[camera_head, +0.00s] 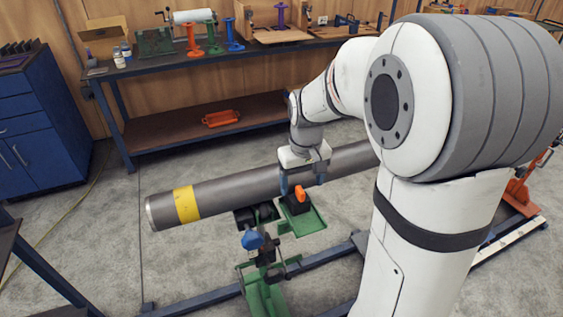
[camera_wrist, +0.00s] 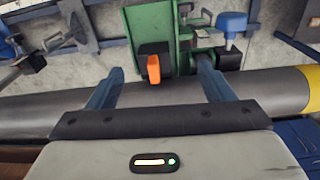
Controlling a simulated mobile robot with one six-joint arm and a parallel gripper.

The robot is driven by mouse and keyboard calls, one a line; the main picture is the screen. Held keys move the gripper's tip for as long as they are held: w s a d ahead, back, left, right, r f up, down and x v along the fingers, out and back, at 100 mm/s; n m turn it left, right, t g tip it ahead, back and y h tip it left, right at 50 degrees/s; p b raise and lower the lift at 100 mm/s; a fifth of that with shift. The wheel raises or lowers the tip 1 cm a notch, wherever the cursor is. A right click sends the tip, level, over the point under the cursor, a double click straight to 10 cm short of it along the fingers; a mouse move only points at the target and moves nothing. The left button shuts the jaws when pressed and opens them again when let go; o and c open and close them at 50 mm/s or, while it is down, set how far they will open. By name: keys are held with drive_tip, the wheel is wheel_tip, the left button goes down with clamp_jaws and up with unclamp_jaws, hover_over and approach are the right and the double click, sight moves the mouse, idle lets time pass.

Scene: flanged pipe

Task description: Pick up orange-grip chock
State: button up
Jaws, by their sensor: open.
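The orange-grip chock (camera_head: 298,202) has a dark body and an upright orange grip, and rests on a green plate (camera_head: 305,221) just in front of the pipe. In the wrist view the orange grip (camera_wrist: 153,69) shows between my fingers and beyond them, with the chock's dark body partly hidden behind it. My gripper (camera_head: 291,186) is open and empty, beside the chock; its two blue fingers (camera_wrist: 158,85) are spread wide and apart from the grip. The grey pipe (camera_head: 245,187) with a yellow band lies across the stand, behind the chock.
A green clamp (camera_head: 265,290) with a blue knob (camera_head: 252,240) stands just left of the chock. Blue frame rails (camera_head: 205,298) run along the floor. A workbench (camera_head: 145,68) with tools and an orange tray (camera_head: 221,118) stand at the back. The floor left of the pipe is open.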

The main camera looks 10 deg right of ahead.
sight(298, 194)
drive_tip(key=shift+g, duration=0.3)
drive_tip(key=w, duration=0.1)
drive_tip(key=w+f, duration=0.1)
drive_tip(key=w+f+p, duration=0.1)
drive_tip(key=w, duration=0.1)
drive_tip(key=shift+a, duration=0.15)
drive_tip(key=shift+w+f+n, duration=0.2)
drive_tip(key=shift+n, duration=0.1)
drive_tip(key=f, duration=0.2)
drive_tip(key=f+p, duration=0.1)
drive_tip(key=f, duration=0.4)
drive_tip(key=shift+w+d+f+p, duration=0.15)
drive_tip(key=shift+d+f+p, duration=0.15)
drive_tip(key=shift+d, duration=0.05)
drive_tip(key=shift+c, duration=0.3)
drive_tip(key=c, duration=1.1)
